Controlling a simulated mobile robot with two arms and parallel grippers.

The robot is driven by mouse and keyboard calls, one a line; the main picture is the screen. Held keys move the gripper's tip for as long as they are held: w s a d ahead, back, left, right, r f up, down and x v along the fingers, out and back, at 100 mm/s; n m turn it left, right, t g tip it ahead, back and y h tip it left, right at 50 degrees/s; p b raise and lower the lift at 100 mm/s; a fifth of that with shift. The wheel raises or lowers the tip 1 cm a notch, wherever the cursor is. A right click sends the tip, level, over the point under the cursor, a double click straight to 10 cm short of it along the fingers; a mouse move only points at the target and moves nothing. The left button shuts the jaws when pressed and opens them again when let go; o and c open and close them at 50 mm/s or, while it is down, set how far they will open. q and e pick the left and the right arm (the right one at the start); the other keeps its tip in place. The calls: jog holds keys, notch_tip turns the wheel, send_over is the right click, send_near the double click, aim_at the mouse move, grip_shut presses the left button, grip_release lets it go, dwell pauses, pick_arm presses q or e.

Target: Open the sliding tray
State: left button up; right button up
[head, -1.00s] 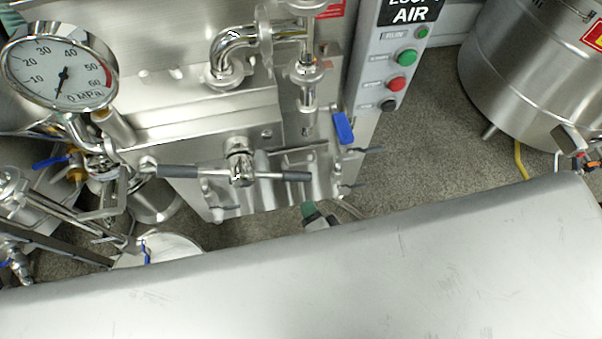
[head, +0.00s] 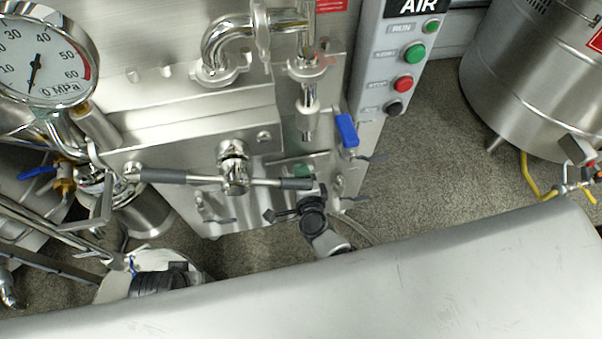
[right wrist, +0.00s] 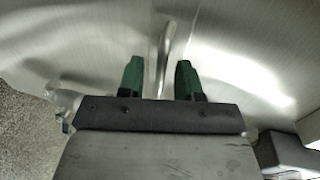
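I cannot tell whether a finger touches the bar. The sliding tray is not clearly told apart from the steel front in the head view.
A grey-gripped T-handle (head: 234,178) sticks out just left of my right gripper. A blue-handled valve (head: 346,130) and control buttons (head: 404,84) are to the right. A pressure gauge (head: 40,55) is at upper left. A steel tank (head: 525,90) stands at right, beyond open floor.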

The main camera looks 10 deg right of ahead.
pick_arm(q)
jog(key=shift+r, duration=0.35)
pick_arm(e)
jog(key=shift+w, duration=0.45)
jog(key=shift+c, duration=0.3)
grip_shut()
